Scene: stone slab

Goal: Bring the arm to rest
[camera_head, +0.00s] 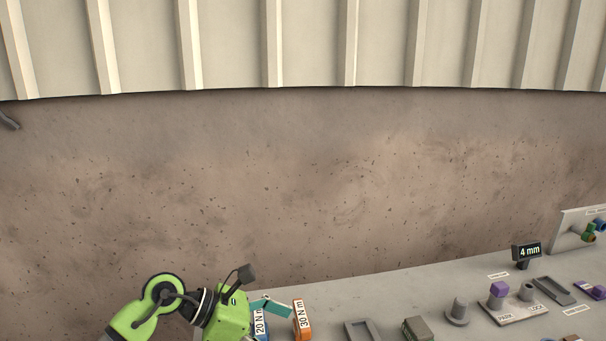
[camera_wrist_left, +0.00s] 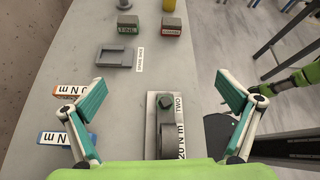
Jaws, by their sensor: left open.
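My left arm comes in at the bottom left of the head view, with the left gripper (camera_head: 272,305) low over the near end of the slab (camera_head: 400,291). In the wrist view the left gripper (camera_wrist_left: 164,92) has its two teal fingers spread wide, with nothing held between them. Whether the gripper touches the plate cannot be told. My right gripper is not seen.
A blue block (camera_head: 261,324) and an orange block (camera_head: 302,320) with torque labels stand beside the gripper. A wall stands behind the slab.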

